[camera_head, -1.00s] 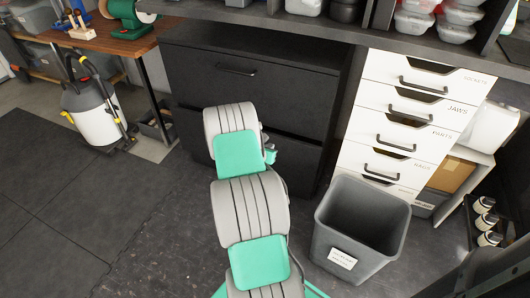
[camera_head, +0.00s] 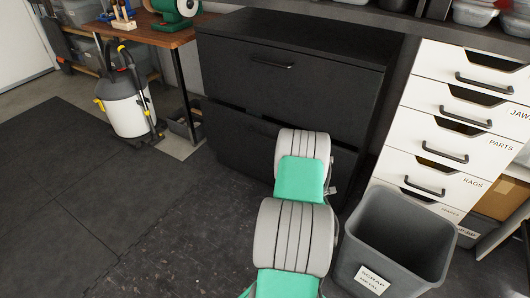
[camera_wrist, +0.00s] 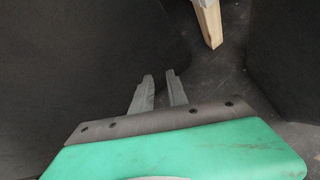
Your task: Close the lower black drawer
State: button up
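The black cabinet (camera_head: 330,30) stands in the middle of the head view. Its upper drawer (camera_head: 250,85) has a dark bar handle and looks shut. The lower black drawer (camera_head: 238,145) is below it, with dark gaps along its top edge; my arm covers its right part, and its handle is not visible. I cannot tell how far it stands out. My gripper (camera_wrist: 160,76) is hidden behind my arm in the head view. In the wrist view its two grey fingers are apart with nothing between them, near a large dark surface on the left.
A grey scrap metal bin (camera_head: 358,245) stands on the floor right of my arm. White labelled drawers (camera_head: 455,130) are behind it. A white and yellow canister (camera_head: 128,115) stands left, beside a wooden-topped bench (camera_head: 165,38). The dark floor (camera_head: 90,210) at left is clear.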

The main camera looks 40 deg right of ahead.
jog(key=w+m+t, duration=0.3)
jog(key=w+m, duration=0.3)
jog(key=w, duration=0.3)
jog(key=m+t+y, duration=0.2)
jog(key=m+t, duration=0.7)
jog(key=m, duration=1.8)
send_near(263, 137)
jog(key=w+d+f, duration=0.1)
jog(key=w+f, duration=0.1)
jog(key=w+d+m+b, duration=0.1)
jog(key=w+m, duration=0.1)
jog(key=w+d+m+b, duration=0.1)
jog(key=w+m, duration=0.1)
jog(key=m, duration=0.1)
jog(key=w+d+m+b, duration=0.1)
jog(key=w+d+m, duration=0.1)
jog(key=shift+w+f, duration=0.2)
jog(key=shift+w+d+r, duration=0.15)
jog(key=shift+w+d, duration=0.05)
jog(key=shift+w, duration=0.1)
